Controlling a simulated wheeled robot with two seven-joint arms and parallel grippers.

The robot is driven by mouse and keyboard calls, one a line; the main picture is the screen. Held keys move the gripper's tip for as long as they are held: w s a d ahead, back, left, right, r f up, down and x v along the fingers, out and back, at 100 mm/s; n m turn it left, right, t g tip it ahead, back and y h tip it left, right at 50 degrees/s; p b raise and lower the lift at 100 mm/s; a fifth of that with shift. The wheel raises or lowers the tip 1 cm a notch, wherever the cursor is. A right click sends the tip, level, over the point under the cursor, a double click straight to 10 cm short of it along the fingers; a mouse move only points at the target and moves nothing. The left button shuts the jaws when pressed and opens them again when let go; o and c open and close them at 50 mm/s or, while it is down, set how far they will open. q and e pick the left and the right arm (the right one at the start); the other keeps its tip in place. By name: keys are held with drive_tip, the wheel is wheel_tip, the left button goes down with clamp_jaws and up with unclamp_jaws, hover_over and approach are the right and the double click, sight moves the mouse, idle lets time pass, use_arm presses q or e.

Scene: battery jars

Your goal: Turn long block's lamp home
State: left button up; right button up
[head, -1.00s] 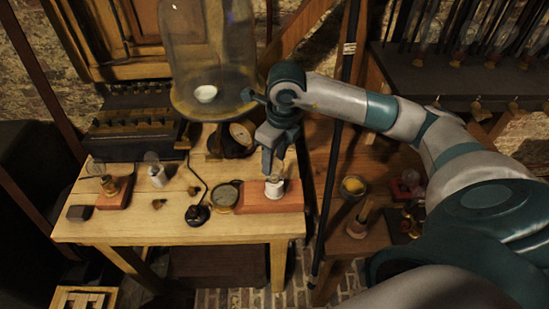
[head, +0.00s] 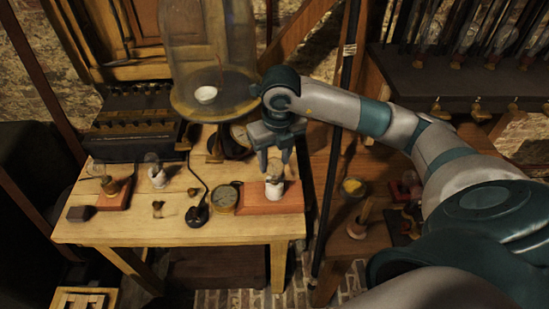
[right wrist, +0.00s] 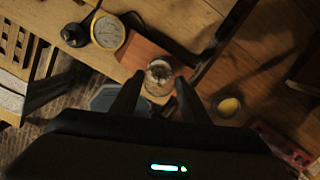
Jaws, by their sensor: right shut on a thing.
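The long reddish block (head: 250,205) lies on the table's front right, with a white socket (head: 274,190) on it. A clear glass lamp (head: 275,168) stands upright in the socket; its bulb also shows end-on in the right wrist view (right wrist: 159,70). My right gripper (head: 278,165) points down over the block, shut on the lamp with one finger on each side. The lamp's lower end is hidden in the socket. My left gripper is not in view.
A round brass dial (head: 224,199) and a black key-like piece (head: 197,215) lie left of the block. A shorter block (head: 114,196) with a lamp stands further left. A large glass bell jar (head: 210,60) stands behind. A dark upright pole (head: 335,150) is close on the right.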

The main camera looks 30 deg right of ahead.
drive_tip(key=shift+m, duration=0.9)
drive_tip(key=shift+m, duration=1.1)
drive_tip(key=m+p, duration=0.1)
drive_tip(key=m, duration=0.2)
drive_tip(key=shift+h, duration=0.4)
drive_tip(key=o, duration=1.2)
drive_tip(key=shift+o, duration=0.2)
drive_tip(key=shift+r, duration=0.1)
